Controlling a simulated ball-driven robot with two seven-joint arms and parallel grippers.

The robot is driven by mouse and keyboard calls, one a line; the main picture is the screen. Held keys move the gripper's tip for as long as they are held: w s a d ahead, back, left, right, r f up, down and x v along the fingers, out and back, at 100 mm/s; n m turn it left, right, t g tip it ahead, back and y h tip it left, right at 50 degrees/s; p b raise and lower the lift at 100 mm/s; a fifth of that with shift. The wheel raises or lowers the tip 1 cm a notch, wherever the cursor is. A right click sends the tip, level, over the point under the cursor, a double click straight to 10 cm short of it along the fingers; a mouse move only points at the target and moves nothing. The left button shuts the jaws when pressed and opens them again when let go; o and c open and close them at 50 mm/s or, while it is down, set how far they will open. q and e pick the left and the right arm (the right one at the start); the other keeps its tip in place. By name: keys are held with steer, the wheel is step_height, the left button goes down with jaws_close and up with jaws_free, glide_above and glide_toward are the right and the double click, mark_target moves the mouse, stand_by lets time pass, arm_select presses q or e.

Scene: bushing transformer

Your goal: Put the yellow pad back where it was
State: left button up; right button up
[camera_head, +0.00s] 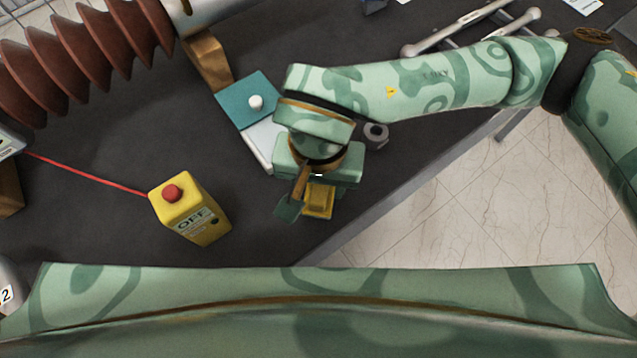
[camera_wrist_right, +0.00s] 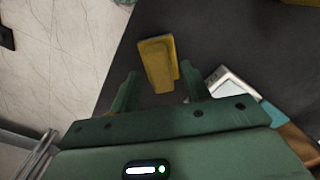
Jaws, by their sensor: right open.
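The yellow pad (camera_head: 319,202) lies on the dark table near its front edge. In the head view my right gripper (camera_head: 306,209) is above it and hides part of it. In the right wrist view the yellow pad (camera_wrist_right: 158,64) shows whole, just beyond the two fingertips and roughly between their lines. My right gripper (camera_wrist_right: 160,84) is open, with its fingers apart and nothing between them. My left gripper is not in view.
A yellow box with a red button (camera_head: 191,212) stands left of my right gripper. A teal and white piece with a white knob (camera_head: 247,98) lies behind it, and a grey ring (camera_head: 376,134) to the right. A ribbed brown bushing (camera_head: 85,60) fills the upper left.

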mark_target(319, 190)
step_height(319, 190, up, 10)
steer(key=p, duration=0.1)
steer(key=shift+f, duration=0.1)
stand_by(1.2)
